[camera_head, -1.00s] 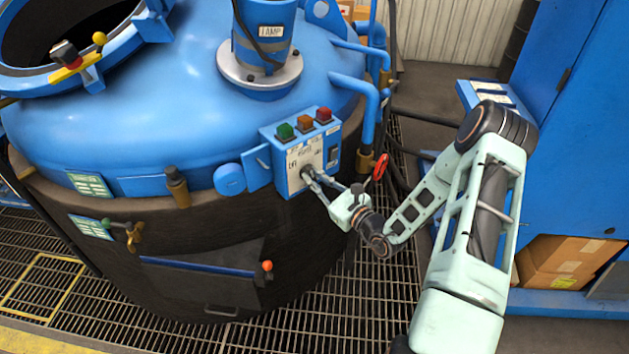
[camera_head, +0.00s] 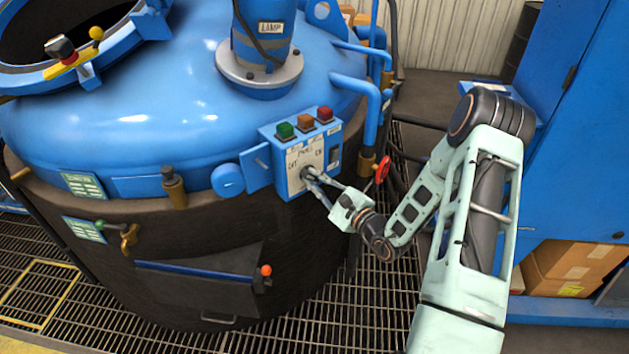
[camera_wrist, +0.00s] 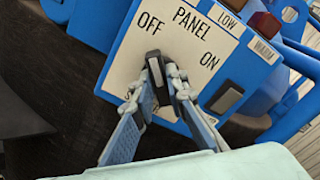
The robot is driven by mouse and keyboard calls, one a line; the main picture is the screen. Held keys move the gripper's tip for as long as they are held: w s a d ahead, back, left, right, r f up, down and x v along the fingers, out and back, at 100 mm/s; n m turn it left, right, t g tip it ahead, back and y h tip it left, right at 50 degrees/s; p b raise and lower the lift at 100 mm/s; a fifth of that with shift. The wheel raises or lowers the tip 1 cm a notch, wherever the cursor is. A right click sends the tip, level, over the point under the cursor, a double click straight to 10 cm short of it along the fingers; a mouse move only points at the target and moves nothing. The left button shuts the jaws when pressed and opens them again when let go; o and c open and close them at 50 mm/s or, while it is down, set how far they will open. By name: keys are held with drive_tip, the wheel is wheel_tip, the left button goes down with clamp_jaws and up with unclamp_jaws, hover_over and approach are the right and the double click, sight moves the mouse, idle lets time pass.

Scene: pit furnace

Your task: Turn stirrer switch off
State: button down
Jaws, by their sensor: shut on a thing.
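The stirrer switch (camera_wrist: 166,78) is a small dark knob on a white plate (camera_wrist: 190,35) marked PANEL, with OFF at left and ON at right. The lettering below the knob is mostly hidden. The plate is on the blue control box (camera_head: 265,137) on the furnace's side. My gripper (camera_wrist: 167,82) is shut on the knob, one finger on each side; in the head view my gripper (camera_head: 308,175) reaches it from the lower right.
Green (camera_head: 285,130), orange (camera_head: 305,122) and red (camera_head: 324,114) buttons top the box. A grey rocker (camera_wrist: 228,97) is right of the knob. Open grating (camera_head: 330,300) lies below.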

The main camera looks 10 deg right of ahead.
idle(0.3)
drive_tip(key=c, duration=1.9)
unclamp_jaws()
drive_tip(key=shift+c, duration=0.2)
drive_tip(key=shift+s+d, duration=0.1)
drive_tip(key=v, duration=1.2)
